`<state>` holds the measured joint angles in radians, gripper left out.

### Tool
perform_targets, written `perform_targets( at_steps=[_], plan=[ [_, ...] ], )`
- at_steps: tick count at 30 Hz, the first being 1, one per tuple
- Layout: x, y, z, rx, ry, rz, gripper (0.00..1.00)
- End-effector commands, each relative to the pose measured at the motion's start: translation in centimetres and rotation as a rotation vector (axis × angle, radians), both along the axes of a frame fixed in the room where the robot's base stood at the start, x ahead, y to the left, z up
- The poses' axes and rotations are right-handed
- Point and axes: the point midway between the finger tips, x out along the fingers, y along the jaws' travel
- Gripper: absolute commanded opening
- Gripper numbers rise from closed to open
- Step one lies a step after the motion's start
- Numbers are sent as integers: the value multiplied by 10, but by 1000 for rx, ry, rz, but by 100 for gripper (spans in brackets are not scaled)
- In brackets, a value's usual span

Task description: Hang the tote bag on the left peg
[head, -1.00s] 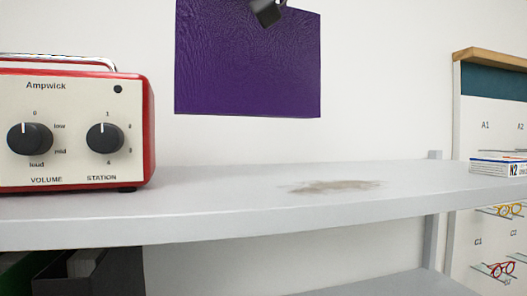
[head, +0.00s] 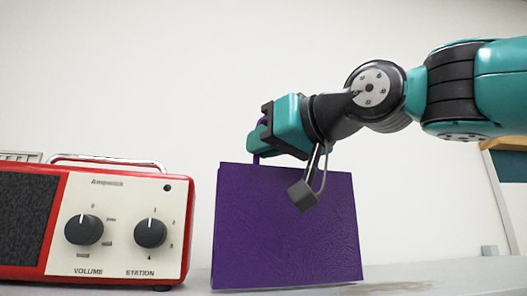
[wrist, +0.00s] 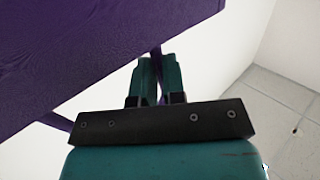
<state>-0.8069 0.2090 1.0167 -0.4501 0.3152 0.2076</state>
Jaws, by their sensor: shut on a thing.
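The purple tote bag (head: 285,235) hangs upright from my gripper (head: 257,140) in the middle of the head view. My gripper is shut on the bag's purple strap. In the wrist view my gripper's fingers (wrist: 158,78) are close together with the strap at them, and the bag (wrist: 75,50) fills the upper left. In the head view the bag's lower edge is close to the shelf top; I cannot tell whether it touches. The left peg is not in view, nor is any other peg.
A red radio (head: 120,225) with two black knobs stands on the grey shelf (head: 455,275), close left of the bag. A brownish smear (head: 400,287) marks the shelf to the right. A wood-topped board (head: 508,144) is at the right edge, partly behind my arm.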

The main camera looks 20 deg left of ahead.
Motion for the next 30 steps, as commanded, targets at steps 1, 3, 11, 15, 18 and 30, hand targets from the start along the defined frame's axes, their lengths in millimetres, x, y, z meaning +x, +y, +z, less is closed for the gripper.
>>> perform_targets(
  at_steps=[1, 3, 11, 15, 18, 30],
  plan=[
    [-1, -1, 0, 3, -2, 1, 0],
    [-1, -1, -2, 2, -2, 0, 0],
    [-1, 0, -3, 3, -2, 0, 0],
    [-1, 0, -6, 2, -1, 0, 20],
    [0, 0, -6, 2, -1, 0, 36],
    [0, 0, -6, 2, -1, 0, 36]
  ],
)
